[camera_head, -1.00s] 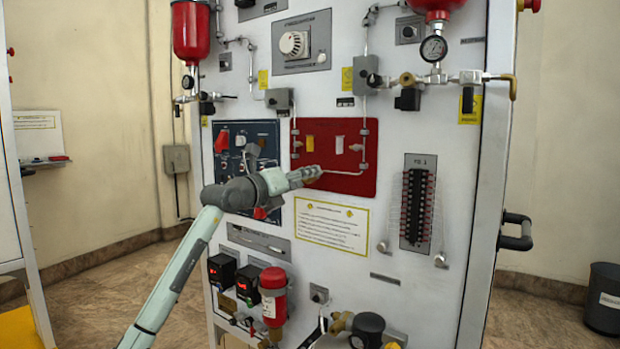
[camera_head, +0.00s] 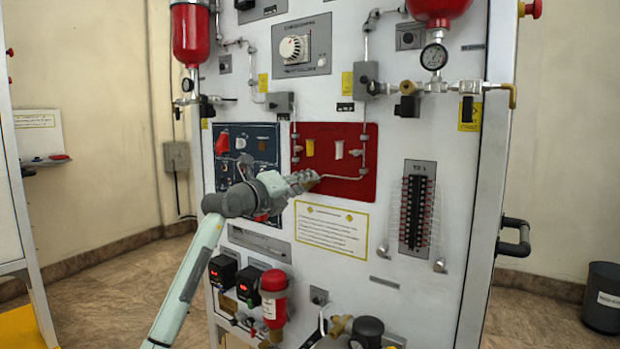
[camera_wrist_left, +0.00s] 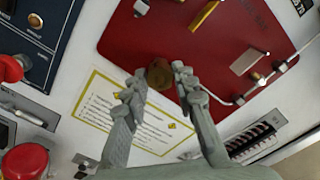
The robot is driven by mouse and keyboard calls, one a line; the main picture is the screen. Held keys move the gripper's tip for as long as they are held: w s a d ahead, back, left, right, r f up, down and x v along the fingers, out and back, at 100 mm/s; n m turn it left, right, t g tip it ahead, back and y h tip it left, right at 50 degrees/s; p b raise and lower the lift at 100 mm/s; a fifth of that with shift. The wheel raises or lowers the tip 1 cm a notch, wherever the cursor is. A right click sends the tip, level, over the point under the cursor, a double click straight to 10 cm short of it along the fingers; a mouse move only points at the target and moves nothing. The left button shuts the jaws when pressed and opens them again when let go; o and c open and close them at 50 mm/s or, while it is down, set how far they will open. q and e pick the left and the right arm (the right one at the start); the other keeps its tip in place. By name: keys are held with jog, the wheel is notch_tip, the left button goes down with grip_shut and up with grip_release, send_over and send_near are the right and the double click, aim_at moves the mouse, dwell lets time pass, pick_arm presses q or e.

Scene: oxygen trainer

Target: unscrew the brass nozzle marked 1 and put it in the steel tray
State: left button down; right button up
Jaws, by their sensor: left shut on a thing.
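The brass nozzle (camera_wrist_left: 158,75) shows in the left wrist view as a round brass piece against the red panel (camera_wrist_left: 185,50), between my left fingertips. My left gripper (camera_wrist_left: 159,78) is shut on it. In the head view, my left gripper (camera_head: 312,180) reaches the lower left part of the red panel (camera_head: 365,188), and its fingers largely cover the nozzle. I cannot read a number on the nozzle. I cannot make out a steel tray in either view. My right gripper is not in view.
Thin pipes with fittings (camera_head: 362,152) run beside the gripper on the red panel. A blue switch panel (camera_head: 262,140) lies to its left and a notice (camera_head: 332,228) below. A red cylinder (camera_head: 273,300) and a black knob (camera_head: 368,328) stick out lower down.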

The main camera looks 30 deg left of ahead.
pick_arm(q)
jog(key=shift+n, duration=0.3)
jog(key=shift+s+a, duration=0.15)
jog(key=shift+s, duration=1.95)
